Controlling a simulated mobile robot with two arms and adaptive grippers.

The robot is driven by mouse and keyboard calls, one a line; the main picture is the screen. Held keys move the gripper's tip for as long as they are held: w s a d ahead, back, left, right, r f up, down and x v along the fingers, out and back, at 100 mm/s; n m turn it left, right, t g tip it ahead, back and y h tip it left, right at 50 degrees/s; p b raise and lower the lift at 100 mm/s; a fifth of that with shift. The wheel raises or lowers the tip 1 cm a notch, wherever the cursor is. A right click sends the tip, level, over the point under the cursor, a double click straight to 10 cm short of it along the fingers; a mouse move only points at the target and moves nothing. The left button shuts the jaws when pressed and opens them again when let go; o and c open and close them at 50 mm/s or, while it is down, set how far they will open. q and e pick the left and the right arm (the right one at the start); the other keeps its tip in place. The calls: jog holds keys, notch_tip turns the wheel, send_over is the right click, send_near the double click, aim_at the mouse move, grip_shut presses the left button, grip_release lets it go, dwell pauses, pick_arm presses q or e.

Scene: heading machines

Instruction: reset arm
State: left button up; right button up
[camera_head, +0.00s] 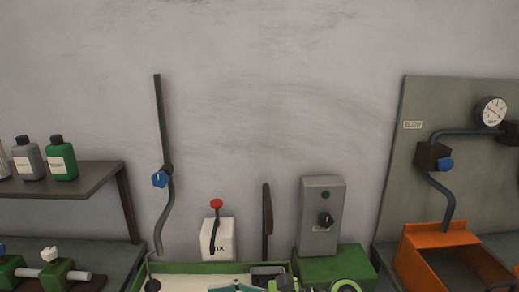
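Neither of my grippers can be made out in the head view. The task names no object apart from the arm. A white box (219,241) with a partly readable label stands at the lower middle, with a red-knobbed lever (215,204) upright at its front. A grey control box (321,216) with a dark knob and a small green button stands right of it on a green block (337,267).
A shelf (65,185) with bottles (62,158) is at the left. A pipe with a blue valve (160,179) runs up the wall. A grey panel (400,165) carries a gauge (491,111) above an orange bin (436,238). A green-rimmed tray (185,268) is cut off below.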

notch_tip(320, 180, up, 7)
jog(key=w+m+t+y, duration=0.3)
jog(key=m+t+y, duration=0.15)
jog(key=m, duration=0.35)
jog(key=w+d+r+m+t+h, duration=0.1)
jog(key=w+d+m+t+h, duration=0.25)
jog(key=m+t, duration=0.35)
jog(key=w+d+r+m+t+h, duration=0.25)
jog(key=d+m+t, duration=0.3)
jog(key=m, duration=0.35)
jog(key=s+d+f+m+g+h, duration=0.35)
jog(key=d+f+m+h, duration=1.15)
jog(key=f+m, duration=0.5)
jog(key=s+d+f+m+g, duration=0.2)
jog(key=s+f+m+g, duration=0.35)
jog(key=s, duration=0.65)
jog(key=s+d+f+m+g, duration=0.35)
jog(key=s+f, duration=0.35)
jog(key=s, duration=0.6)
notch_tip(320, 180, down, 32)
jog(key=s+g+b, duration=0.1)
jog(key=g+b, duration=0.1)
jog(key=b, duration=0.3)
jog(key=s+d+f+g+b, duration=0.1)
jog(key=s+f+b, duration=0.4)
jog(key=s+f, duration=1.2)
notch_tip(320, 180, down, 4)
jog(key=shift+s+d, duration=0.35)
jog(key=shift+d, duration=0.35)
